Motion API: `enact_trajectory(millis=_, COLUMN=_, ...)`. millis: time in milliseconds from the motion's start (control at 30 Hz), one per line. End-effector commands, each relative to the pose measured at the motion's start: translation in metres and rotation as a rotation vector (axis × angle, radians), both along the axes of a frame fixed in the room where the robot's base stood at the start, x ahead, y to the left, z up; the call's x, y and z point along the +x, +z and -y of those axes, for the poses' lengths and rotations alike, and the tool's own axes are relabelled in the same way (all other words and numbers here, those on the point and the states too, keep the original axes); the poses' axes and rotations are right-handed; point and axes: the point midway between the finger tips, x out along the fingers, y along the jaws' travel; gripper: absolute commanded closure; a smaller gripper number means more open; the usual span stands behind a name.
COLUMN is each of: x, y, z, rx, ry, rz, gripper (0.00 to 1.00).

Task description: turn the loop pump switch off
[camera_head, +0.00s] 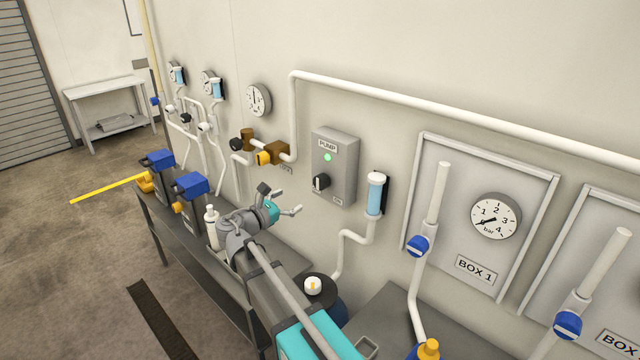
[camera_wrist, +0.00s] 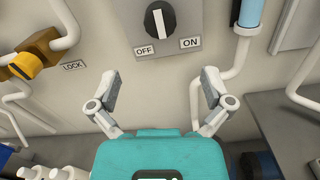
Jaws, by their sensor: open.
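The grey pump box (camera_head: 348,160), labelled PUMP, is on the wall in the head view. Its small green lamp (camera_head: 327,157) is lit. Its black rotary switch (camera_head: 320,182) is low on the front. The wrist view shows the switch (camera_wrist: 160,20) at the top, its white bar nearly upright, with an OFF label (camera_wrist: 145,50) below left and an ON label (camera_wrist: 190,43) below right. I cannot tell which end of the bar is the pointer. My gripper (camera_head: 281,199) is open and empty, left of and below the box, apart from the switch. Its spread fingers (camera_wrist: 160,84) show below the switch.
A brass valve with an orange knob (camera_head: 264,158) sits on the pipe left of the box. A blue-filled tube (camera_head: 375,193) is close on its right. A grey bench (camera_head: 270,250) with bottles runs below. Bare wall lies between the box and my fingers.

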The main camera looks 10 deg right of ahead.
Motion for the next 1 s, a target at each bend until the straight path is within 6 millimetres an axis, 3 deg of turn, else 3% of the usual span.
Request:
enact_trajectory(millis=700, x=0.059, y=0.000, z=0.081, rx=0.000, ry=-0.002, rz=0.000, gripper=0.00)
enact_trajectory(millis=1000, x=0.071, y=0.000, z=0.098, rx=0.000, ry=0.000, rz=0.000, gripper=0.00)
